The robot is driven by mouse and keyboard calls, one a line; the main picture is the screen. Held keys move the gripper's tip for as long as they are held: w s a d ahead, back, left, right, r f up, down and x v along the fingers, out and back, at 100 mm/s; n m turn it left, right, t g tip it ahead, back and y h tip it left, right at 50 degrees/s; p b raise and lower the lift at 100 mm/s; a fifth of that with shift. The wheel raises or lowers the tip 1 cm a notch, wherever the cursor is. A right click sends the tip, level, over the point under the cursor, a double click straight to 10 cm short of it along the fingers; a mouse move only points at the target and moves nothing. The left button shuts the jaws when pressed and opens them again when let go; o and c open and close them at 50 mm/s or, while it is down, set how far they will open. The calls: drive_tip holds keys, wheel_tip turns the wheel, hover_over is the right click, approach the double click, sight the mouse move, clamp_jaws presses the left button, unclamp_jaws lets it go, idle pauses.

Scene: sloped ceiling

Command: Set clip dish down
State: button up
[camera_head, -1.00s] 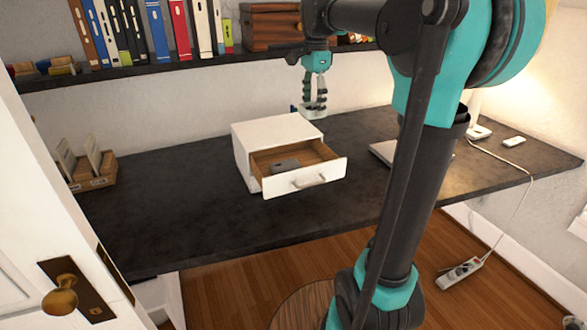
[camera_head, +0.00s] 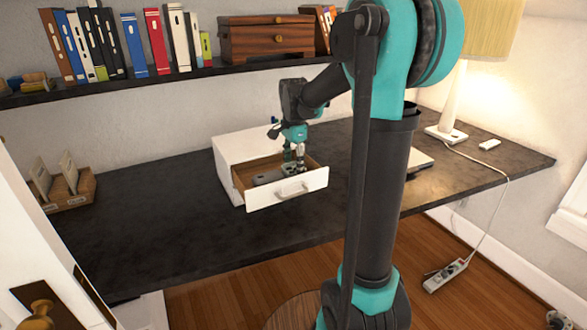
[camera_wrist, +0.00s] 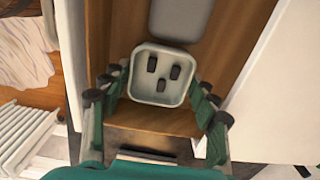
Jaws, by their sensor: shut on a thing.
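My gripper (camera_head: 294,160) reaches down into the open drawer (camera_head: 287,194) of the white box. In the wrist view, my gripper (camera_wrist: 157,102) is shut on the clip dish (camera_wrist: 162,94), a small pale square dish with rounded corners. It holds three dark clips. The dish is within the wooden-sided drawer (camera_wrist: 215,50). I cannot tell whether it touches the drawer floor. In the head view the dish is mostly hidden by the fingers and drawer front.
A grey object (camera_head: 266,177) lies in the drawer beside the dish; it also shows in the wrist view (camera_wrist: 184,20). The white box (camera_head: 232,150) stands on the dark desk (camera_head: 160,210). A card holder (camera_head: 70,192) is at left, and a lamp (camera_head: 450,105) at right.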

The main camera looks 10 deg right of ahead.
sight(294, 171)
drive_tip(key=shift+f, duration=0.5)
drive_tip(key=o, duration=0.9)
drive_tip(key=shift+f, duration=0.15)
drive_tip(key=shift+o, duration=0.2)
wheel_tip(294, 171, up, 12)
drive_tip(key=shift+r, duration=0.2)
